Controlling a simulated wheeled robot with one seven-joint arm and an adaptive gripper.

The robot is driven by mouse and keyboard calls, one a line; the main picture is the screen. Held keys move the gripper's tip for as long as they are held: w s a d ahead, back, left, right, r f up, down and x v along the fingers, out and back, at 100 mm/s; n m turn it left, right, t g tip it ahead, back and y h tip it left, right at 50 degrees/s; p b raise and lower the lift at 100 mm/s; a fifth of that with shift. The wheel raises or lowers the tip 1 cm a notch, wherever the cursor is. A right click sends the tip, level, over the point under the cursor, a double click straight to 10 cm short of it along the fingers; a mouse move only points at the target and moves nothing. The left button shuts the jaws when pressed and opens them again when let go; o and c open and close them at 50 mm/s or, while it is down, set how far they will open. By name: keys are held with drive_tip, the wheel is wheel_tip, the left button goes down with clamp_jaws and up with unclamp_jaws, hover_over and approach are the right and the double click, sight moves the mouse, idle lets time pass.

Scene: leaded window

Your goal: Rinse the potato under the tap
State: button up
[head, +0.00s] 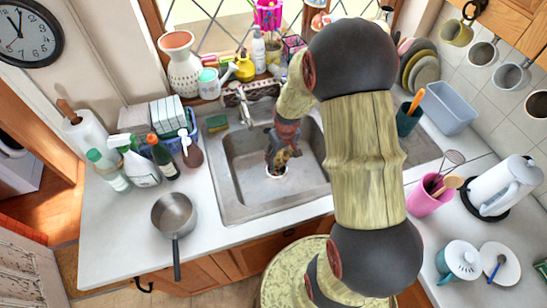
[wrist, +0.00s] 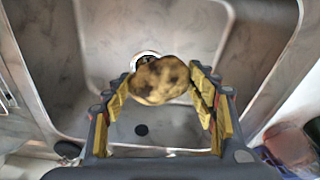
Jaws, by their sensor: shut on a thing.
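In the wrist view the potato (wrist: 160,82), yellow-brown with dark patches, sits between the tips of my gripper (wrist: 163,92). The yellow-padded fingers are shut on it, one on each side. In the head view my gripper (head: 279,158) points down into the steel sink (head: 241,175), above the drain area. The potato cannot be made out clearly there. The tap (head: 244,106) stands at the sink's back edge, to the left of and behind my gripper. No water stream can be seen. In the wrist view the potato partly covers the pale drain ring (wrist: 143,57).
A saucepan (head: 175,214) and several bottles (head: 141,166) stand on the left counter. A sponge (head: 217,123) lies left of the tap. The sink floor around my gripper looks clear.

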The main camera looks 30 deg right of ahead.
drive_tip(key=shift+d+f, duration=0.15)
drive_tip(key=shift+d, duration=0.4)
drive_tip(key=w+d+f+b, duration=0.2)
drive_tip(key=w+d+b, duration=0.1)
drive_tip(key=w+d, duration=0.6)
drive_tip(key=shift+d+f, duration=0.35)
drive_tip(key=shift+d, duration=0.3)
drive_tip(key=shift+s+d, duration=0.1)
idle(0.5)
drive_tip(key=shift+s+d, duration=0.25)
drive_tip(key=shift+s, duration=0.05)
drive_tip(key=shift+w+a, duration=0.1)
drive_tip(key=shift+w+a, duration=0.25)
drive_tip(key=shift+w, duration=0.1)
drive_tip(key=shift+s+d, duration=0.1)
drive_tip(key=shift+s, duration=0.05)
idle(0.4)
drive_tip(key=shift+s+d, duration=0.25)
drive_tip(key=shift+s, duration=0.05)
